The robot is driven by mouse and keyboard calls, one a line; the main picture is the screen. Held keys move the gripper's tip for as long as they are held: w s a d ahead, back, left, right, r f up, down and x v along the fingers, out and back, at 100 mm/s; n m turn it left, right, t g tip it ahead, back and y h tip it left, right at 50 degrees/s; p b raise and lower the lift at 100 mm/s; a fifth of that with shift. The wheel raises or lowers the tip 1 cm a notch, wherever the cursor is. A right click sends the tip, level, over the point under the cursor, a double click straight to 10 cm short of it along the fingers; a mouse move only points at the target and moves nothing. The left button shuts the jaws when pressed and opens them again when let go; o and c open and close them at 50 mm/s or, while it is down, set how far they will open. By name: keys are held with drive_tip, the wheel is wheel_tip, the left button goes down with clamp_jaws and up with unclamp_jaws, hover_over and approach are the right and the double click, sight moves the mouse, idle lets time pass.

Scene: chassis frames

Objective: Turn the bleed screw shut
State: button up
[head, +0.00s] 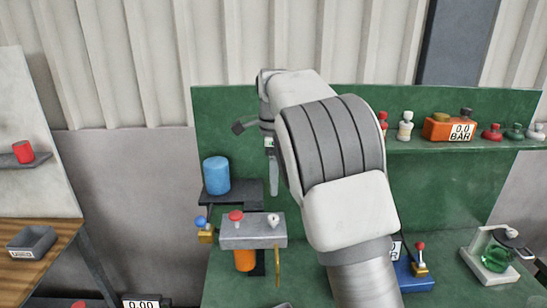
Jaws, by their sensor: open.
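A grey block (254,233) is mounted at the front of the green bench panel. On its top are a red knob (236,216) at the left and a small pale metal screw-like piece (273,219) at the right; the latter looks like the bleed screw, but it is too small to tell how far it is turned. My gripper (274,188) points down above the right part of the block, apart from the pale piece. It is open and looks empty. My arm hides part of the panel to the right.
A blue cylinder (216,175) stands on a dark shelf left of my gripper. A blue-knobbed brass valve (206,231) and an orange cylinder (245,261) adjoin the block.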

wheel_tip(320, 180, up, 6)
drive_tip(key=shift+r, duration=0.25)
drive_tip(key=shift+d, duration=0.1)
drive_tip(key=s+d+r+n+t+y+b, duration=0.1)
drive_tip(key=s+d+n+t, duration=0.1)
drive_tip(key=s+d+n, duration=0.45)
drive_tip(key=s+d+r+n+t+b, duration=0.1)
drive_tip(key=s+d+n, duration=0.15)
drive_tip(key=s, duration=0.75)
drive_tip(key=s+d+f+n+t+b, duration=0.1)
drive_tip(key=s+f+n, duration=0.3)
drive_tip(key=s, duration=0.4)
drive_tip(key=s+f+n+t+h+b, duration=0.1)
drive_tip(key=s+f+n, duration=0.4)
drive_tip(key=s, duration=0.3)
drive_tip(key=shift+d+f+t, duration=0.3)
drive_tip(key=shift+d+f, duration=0.1)
drive_tip(key=shift+f, duration=0.5)
